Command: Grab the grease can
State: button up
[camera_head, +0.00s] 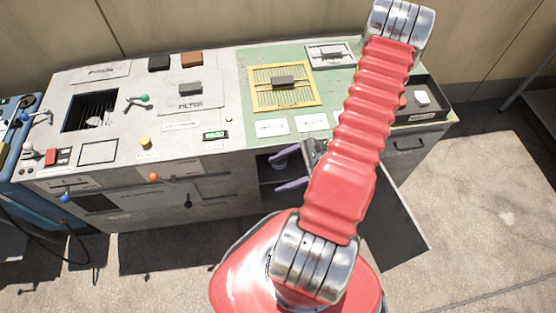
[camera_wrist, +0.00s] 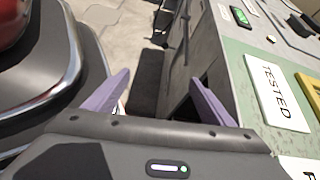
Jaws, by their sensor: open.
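I cannot make out a grease can in either view. My gripper (camera_head: 279,174) is open, its two purple fingers pointing left at the dark open compartment (camera_head: 265,167) in the front of the workbench (camera_head: 225,195). In the wrist view my gripper (camera_wrist: 161,78) has its fingers spread, with grey floor and the cabinet front between and beyond them. Nothing is held. A small pale patch shows beside the left finger there, too little to identify. The inside of the compartment is mostly in shadow and partly hidden by my gripper and arm.
An open door panel (camera_head: 397,222) stands out at the bench's right. The top carries a yellow frame (camera_head: 258,101), a green display (camera_head: 215,135) and a black tray (camera_head: 433,117). A blue cabinet (camera_head: 12,165) stands at the left. The floor in front is mostly clear.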

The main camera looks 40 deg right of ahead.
jog(key=w+d+f+m+t+h, duration=0.2)
jog(key=d+f+m+t+h, duration=0.4)
jog(key=d+f+m, duration=0.5)
notch_tip(320, 180, down, 3)
jog(key=d+h, duration=0.2)
jog(key=shift+d+r+m+t+h, duration=0.15)
jog(key=shift+r+m+t+h, duration=0.05)
jog(key=shift+m+t+h, duration=0.1)
jog(key=shift+w, duration=0.15)
jog(key=x, duration=0.8)
jog(key=shift+w, duration=0.15)
jog(key=shift+f, duration=0.1)
jog(key=shift+f+x, duration=0.1)
jog(key=shift+x, duration=1.2)
jog(key=shift+f+x, duration=0.15)
jog(key=shift+x, duration=1.15)
jog(key=shift+d, duration=0.1)
